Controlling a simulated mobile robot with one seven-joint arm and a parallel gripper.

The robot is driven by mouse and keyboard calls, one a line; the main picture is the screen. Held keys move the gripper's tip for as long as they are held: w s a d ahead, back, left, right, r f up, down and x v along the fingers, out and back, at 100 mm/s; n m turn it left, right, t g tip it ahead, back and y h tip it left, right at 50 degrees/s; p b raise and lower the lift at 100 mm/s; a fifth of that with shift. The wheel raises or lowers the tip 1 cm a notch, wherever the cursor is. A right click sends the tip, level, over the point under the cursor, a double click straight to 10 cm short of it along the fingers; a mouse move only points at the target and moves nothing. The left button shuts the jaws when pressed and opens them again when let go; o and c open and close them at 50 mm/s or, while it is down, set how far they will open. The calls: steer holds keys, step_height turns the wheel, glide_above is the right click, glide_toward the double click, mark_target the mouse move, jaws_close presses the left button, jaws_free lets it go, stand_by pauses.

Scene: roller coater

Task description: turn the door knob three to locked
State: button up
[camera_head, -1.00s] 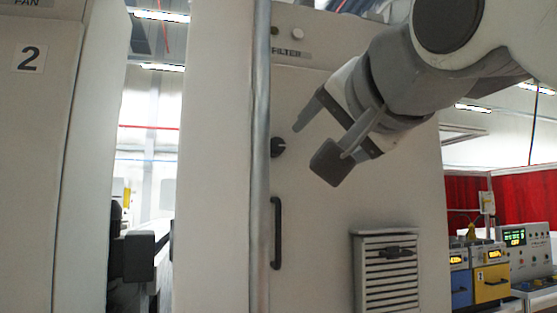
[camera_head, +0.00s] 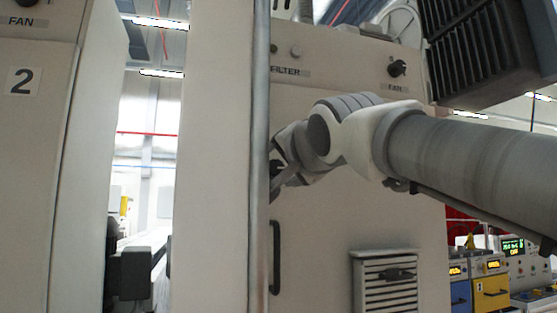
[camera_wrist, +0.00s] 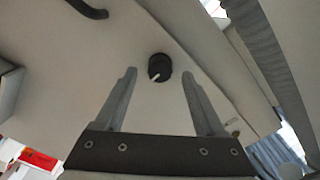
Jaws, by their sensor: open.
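The door knob (camera_wrist: 159,67) is a round black knob with a pale pointer line, on the beige cabinet door (camera_head: 320,225). In the wrist view it sits beyond and between my two fingertips, with the fingers apart and not touching it. My gripper (camera_wrist: 158,82) is open and empty, facing the door. In the head view my arm reaches in from the right, and its wrist and gripper (camera_head: 277,180) cover the knob. The black door handle (camera_head: 276,257) is below the gripper.
A metal edge post (camera_head: 261,150) stands just left of the gripper. A FAN knob (camera_head: 397,69) is on the upper panel. A louvred vent (camera_head: 387,283) is low on the door. The door face around the knob is otherwise clear.

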mark_target(274, 169)
steer(key=shift+p+x, duration=0.3)
steer(key=shift+x, duration=1)
jaws_close()
